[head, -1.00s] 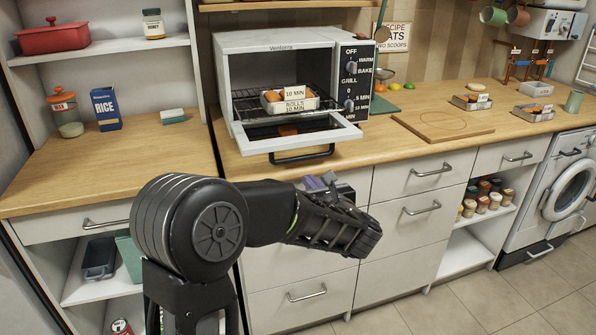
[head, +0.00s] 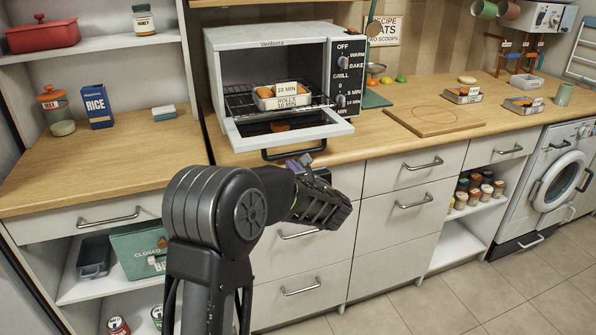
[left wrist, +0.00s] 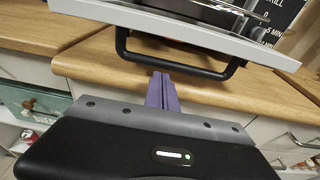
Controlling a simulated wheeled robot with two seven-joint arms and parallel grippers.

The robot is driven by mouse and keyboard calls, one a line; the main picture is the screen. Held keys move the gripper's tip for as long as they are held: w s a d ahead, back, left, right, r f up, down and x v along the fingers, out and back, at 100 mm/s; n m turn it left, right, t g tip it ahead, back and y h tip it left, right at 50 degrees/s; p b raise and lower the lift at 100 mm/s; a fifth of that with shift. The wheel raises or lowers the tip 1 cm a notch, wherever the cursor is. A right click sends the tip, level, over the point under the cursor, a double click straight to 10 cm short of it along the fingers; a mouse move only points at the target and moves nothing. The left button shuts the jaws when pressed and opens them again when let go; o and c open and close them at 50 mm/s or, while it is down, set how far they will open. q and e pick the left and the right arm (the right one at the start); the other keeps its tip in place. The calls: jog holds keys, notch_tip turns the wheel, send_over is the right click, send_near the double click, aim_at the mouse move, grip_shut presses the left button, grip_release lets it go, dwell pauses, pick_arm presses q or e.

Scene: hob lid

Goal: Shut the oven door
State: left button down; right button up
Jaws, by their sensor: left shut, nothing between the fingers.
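The white countertop oven (head: 268,75) stands on the wooden counter. Its door (head: 290,130) is folded down open, sticking out over the counter's front edge. A black bar handle (head: 293,152) runs along the door's front edge. Inside, a tray of rolls (head: 280,98) with a "10 MIN" card sits on the wire rack. My left gripper (head: 304,162) is just below and in front of the handle, shut and empty. In the left wrist view its purple fingers (left wrist: 161,92) point up toward the handle (left wrist: 180,70), apparently just short of it. My right gripper is not in view.
A wooden board (head: 434,119) lies on the counter right of the oven. White drawers (head: 400,205) are below the counter behind my left arm. The counter left of the oven is mostly clear, with a rice box (head: 97,106) toward the back.

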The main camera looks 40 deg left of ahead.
pick_arm(q)
jog(key=shift+x, duration=0.9)
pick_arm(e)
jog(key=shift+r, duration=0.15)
